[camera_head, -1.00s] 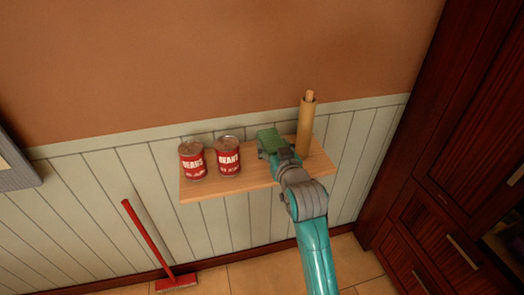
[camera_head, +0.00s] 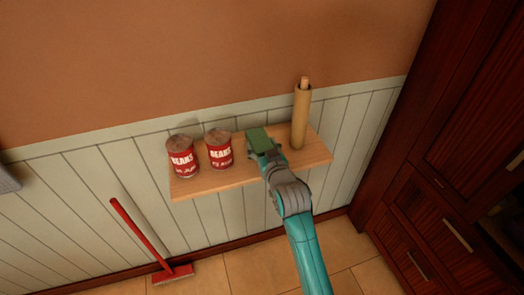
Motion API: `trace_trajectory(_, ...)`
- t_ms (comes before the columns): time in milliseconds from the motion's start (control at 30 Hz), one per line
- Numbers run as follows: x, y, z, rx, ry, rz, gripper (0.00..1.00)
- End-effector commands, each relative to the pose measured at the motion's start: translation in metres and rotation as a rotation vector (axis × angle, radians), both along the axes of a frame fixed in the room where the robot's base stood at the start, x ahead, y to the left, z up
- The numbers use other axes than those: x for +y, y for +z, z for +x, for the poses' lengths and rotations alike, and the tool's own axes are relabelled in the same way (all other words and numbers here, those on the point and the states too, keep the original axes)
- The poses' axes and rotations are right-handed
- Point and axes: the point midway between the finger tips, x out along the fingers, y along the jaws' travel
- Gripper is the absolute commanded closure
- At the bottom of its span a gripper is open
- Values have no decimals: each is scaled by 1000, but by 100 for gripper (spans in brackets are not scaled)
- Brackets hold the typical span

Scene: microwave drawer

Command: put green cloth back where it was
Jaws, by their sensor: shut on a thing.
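The green cloth (camera_head: 257,138) is a small folded green piece over the wooden wall shelf (camera_head: 205,187). It sits between the red cans and the upright brown roll. My gripper (camera_head: 262,147) is shut on the near end of the cloth. The fingertips are small and partly hidden by the cloth and my wrist. I cannot tell whether the cloth touches the shelf board or is held just above it.
Two red bean cans, one on the left (camera_head: 182,156) and one on the right (camera_head: 219,149), stand left of the cloth. A brown roll on a holder (camera_head: 300,118) stands close on the right. A red broom (camera_head: 142,236) leans below. Dark cabinets (camera_head: 455,150) flank the right.

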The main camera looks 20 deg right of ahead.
Motion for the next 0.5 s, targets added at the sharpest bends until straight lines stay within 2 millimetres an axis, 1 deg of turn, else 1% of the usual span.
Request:
trace_trajectory(33, 0, -9, 0, 4, 0, 0, 58)
trace_trajectory(133, 0, -19, 0, 3, 0, 0, 58)
trace_trajectory(500, 0, -23, 0, 1, 0, 0, 58)
